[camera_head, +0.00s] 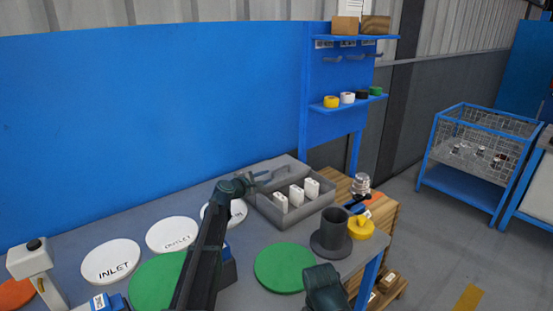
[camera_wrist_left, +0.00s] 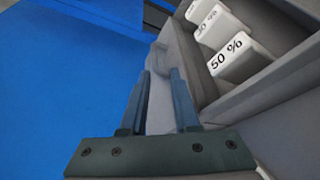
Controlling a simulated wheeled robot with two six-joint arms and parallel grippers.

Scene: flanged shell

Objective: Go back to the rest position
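The flanged shell, a dark grey cylinder on a wide flange (camera_head: 331,240), stands upright on the table right of centre. White blocks (camera_head: 296,195) stand in the box; one reads "50 %" in the left wrist view (camera_wrist_left: 231,56). My right gripper or wrist (camera_head: 325,288) shows only in part at the bottom edge, and its fingers cannot be made out.
White discs marked INLET (camera_head: 111,261) and OUTLET (camera_head: 172,234) and a green disc (camera_head: 285,267) lie on the table. A yellow part (camera_head: 361,228) is right of the shell. A blue panel (camera_head: 150,120) stands behind. A wire cart (camera_head: 480,150) is at far right, beyond open floor.

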